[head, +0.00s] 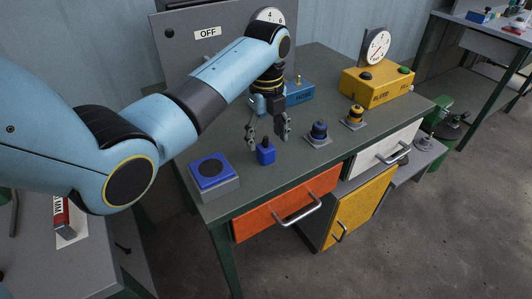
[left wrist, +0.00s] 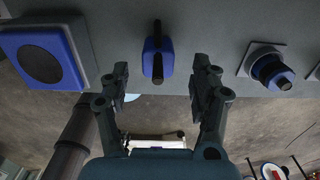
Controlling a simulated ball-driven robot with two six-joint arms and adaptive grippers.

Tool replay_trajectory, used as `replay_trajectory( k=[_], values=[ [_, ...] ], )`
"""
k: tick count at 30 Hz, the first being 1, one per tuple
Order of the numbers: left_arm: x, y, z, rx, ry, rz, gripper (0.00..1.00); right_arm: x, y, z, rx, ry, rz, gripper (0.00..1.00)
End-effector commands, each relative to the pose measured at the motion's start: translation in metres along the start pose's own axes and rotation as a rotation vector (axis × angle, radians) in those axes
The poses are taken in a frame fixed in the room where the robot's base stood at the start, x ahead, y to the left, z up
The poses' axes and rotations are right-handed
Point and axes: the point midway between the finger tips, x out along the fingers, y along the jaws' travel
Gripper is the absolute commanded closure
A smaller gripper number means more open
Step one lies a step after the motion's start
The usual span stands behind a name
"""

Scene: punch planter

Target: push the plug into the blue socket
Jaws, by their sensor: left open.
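A small blue plug (head: 265,153) with a dark top stands on the green-grey table. It also shows in the left wrist view (left wrist: 150,62), just beyond the gap between my fingertips. A grey box with a blue top and a dark round face (head: 209,168), which looks like the blue socket, sits left of it near the table's front left corner. The box also shows at the upper left of the wrist view (left wrist: 48,28). My left gripper (head: 268,137) is open and empty, pointing down just above and behind the plug in the head view. My right gripper is not in view.
Right of the plug stand a blue knob (head: 318,133) and a yellow knob (head: 353,117) on grey plates. A blue box (head: 301,93) and a yellow box (head: 377,84) stand behind. An orange drawer (head: 287,203) has a protruding handle below the table's front edge.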

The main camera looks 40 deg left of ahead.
Motion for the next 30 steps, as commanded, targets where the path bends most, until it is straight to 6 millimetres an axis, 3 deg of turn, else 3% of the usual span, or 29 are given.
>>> replay_trajectory(
  k=[8, 18, 30],
  values=[
    [0.003, 0.0, 0.0, 0.0, 0.001, 0.001, 0.37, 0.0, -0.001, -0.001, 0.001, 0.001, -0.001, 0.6],
    [0.048, 0.002, -0.002, 0.001, 0.001, 0.001, 0.37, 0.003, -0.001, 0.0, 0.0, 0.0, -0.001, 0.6],
    [0.051, 0.002, -0.002, 0.001, 0.0, 0.0, 0.37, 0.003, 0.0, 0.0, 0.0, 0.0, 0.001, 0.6]
  ],
)
